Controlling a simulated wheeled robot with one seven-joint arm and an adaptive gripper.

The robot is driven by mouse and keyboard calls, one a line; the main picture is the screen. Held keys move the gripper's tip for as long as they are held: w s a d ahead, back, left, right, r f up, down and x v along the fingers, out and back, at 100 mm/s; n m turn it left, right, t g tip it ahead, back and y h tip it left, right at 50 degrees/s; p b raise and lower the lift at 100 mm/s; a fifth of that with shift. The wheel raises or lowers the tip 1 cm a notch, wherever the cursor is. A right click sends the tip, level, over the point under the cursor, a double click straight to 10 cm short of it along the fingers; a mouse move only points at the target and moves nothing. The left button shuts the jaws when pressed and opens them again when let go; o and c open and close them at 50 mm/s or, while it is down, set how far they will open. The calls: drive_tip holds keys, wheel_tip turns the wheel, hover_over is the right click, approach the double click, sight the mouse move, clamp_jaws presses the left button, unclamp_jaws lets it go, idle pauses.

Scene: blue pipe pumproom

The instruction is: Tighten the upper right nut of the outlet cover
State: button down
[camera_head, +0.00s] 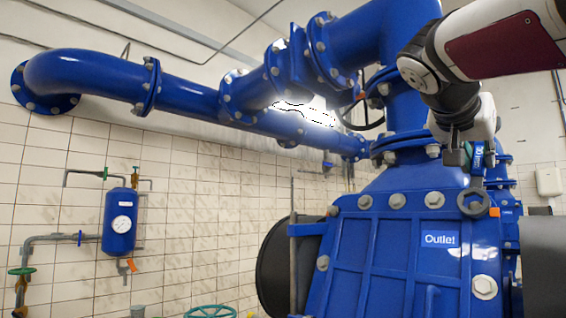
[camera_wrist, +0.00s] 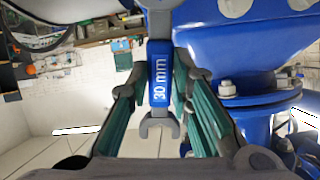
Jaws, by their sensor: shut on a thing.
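The blue outlet cover (camera_head: 385,245) with its "Outlet" label (camera_head: 440,240) fills the lower right of the head view. Grey nuts line its top edge. My gripper (camera_head: 468,156) is above the cover's upper right corner, shut on a wrench (camera_head: 477,168). In the wrist view my gripper (camera_wrist: 160,78) holds the wrench by its blue handle marked "30 mm" (camera_wrist: 159,82); its open jaw (camera_wrist: 160,125) points down the picture. In the head view the wrench's ring end (camera_head: 473,203) overlaps the upper right nut's place. I cannot tell whether it is seated around the nut.
Blue flanged pipes (camera_head: 270,90) run above and behind the cover. A dark cylinder (camera_head: 275,265) is at its left and a grey one (camera_head: 545,265) at its right. A small orange tag (camera_head: 494,211) is beside the ring end. A gauge vessel (camera_head: 120,222) hangs on the tiled wall.

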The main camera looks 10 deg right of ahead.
drive_tip(key=shift+x, duration=0.75)
drive_tip(key=shift+a+r, duration=0.1)
drive_tip(key=shift+b, duration=0.4)
idle(0.6)
drive_tip(key=shift+b+x, duration=0.35)
drive_tip(key=shift+x, duration=0.85)
idle(0.4)
drive_tip(key=shift+s, duration=0.1)
drive_tip(key=shift+s+d+f+m+b, duration=0.1)
drive_tip(key=shift+d+f+m+b, duration=0.25)
drive_tip(key=shift+b, duration=0.4)
drive_tip(key=shift+s+d+m+b, duration=0.15)
drive_tip(key=shift+s+m+b, duration=0.4)
drive_tip(key=shift+m+b, duration=0.45)
drive_tip(key=shift+s+d+f+m+b, duration=0.15)
drive_tip(key=shift+m+b, duration=0.1)
drive_tip(key=shift+b, duration=0.3)
drive_tip(key=shift+s+f+m+b, duration=0.1)
drive_tip(key=shift+s+m+b, duration=0.05)
drive_tip(key=shift+m+b, duration=0.25)
